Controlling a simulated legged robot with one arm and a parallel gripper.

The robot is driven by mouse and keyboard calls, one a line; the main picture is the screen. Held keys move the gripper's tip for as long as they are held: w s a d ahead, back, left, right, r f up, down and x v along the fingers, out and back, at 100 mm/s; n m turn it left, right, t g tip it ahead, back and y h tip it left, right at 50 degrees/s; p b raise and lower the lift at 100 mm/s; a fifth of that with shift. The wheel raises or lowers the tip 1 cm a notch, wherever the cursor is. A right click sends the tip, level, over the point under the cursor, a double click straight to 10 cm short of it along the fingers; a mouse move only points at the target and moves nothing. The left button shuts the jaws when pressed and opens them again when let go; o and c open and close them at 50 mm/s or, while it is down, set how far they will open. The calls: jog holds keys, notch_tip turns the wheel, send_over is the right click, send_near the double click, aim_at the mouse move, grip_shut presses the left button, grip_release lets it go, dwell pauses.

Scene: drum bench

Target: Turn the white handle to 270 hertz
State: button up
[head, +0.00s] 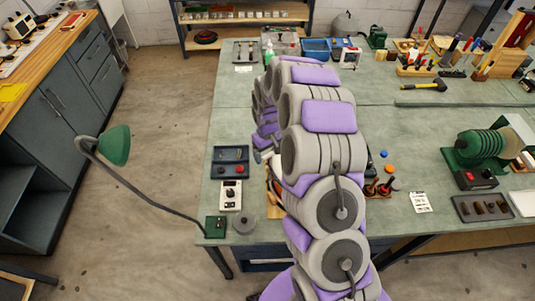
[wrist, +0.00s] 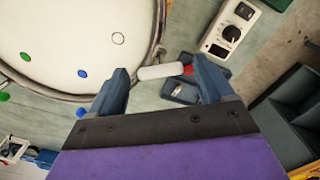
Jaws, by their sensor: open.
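The white handle (wrist: 160,72) is a short rounded bar in the wrist view, beside the rim of a drum (wrist: 75,40) with a white head. My gripper (wrist: 162,69) is open, and its two dark blue fingers stand on either side of the handle in the picture. No hertz reading is legible. My arm hides the handle in the head view.
A dark tray (head: 231,160) with red and blue knobs is behind the white box. A green lamp (head: 116,145) stands to the left. A green coiled device (head: 482,148) and a dark tray of parts (head: 482,207) are on the right.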

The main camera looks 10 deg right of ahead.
jog(key=shift+f, duration=0.85)
jog(key=c, duration=1)
